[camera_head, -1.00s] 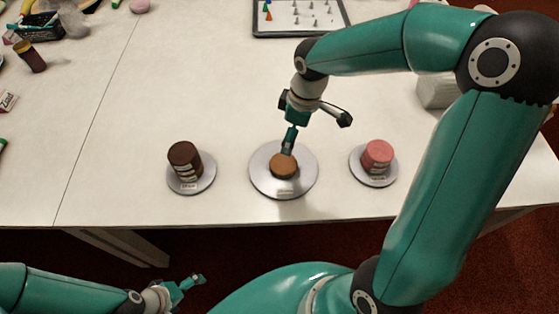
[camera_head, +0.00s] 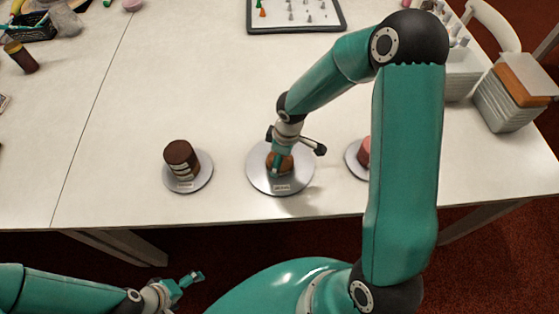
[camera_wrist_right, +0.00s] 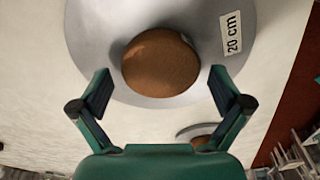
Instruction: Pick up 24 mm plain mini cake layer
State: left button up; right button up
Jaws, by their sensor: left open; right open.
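A round golden-brown cake layer (camera_head: 288,163), which looks like the plain one, lies on the middle grey turntable (camera_head: 262,184). In the right wrist view the layer (camera_wrist_right: 161,62) sits alone on the turntable, beside a "20 cm" label. My right gripper (camera_head: 276,168) is over this layer and partly hides it in the head view. In the right wrist view my right gripper (camera_wrist_right: 160,88) is open, its fingers apart on the near left and near right of the layer, with nothing held. My left gripper (camera_head: 196,278) is open and empty, low in front of the table.
A left turntable (camera_head: 203,173) bears a dark brown stack (camera_head: 181,158). A right turntable (camera_head: 352,164) bears a pink stack (camera_head: 363,152), partly hidden by my right arm. A framed board (camera_head: 300,29) lies at the back. White table is clear between them.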

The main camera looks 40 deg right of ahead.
jog(key=shift+f, duration=0.3)
jog(key=c, duration=0.9)
jog(key=shift+r, duration=0.15)
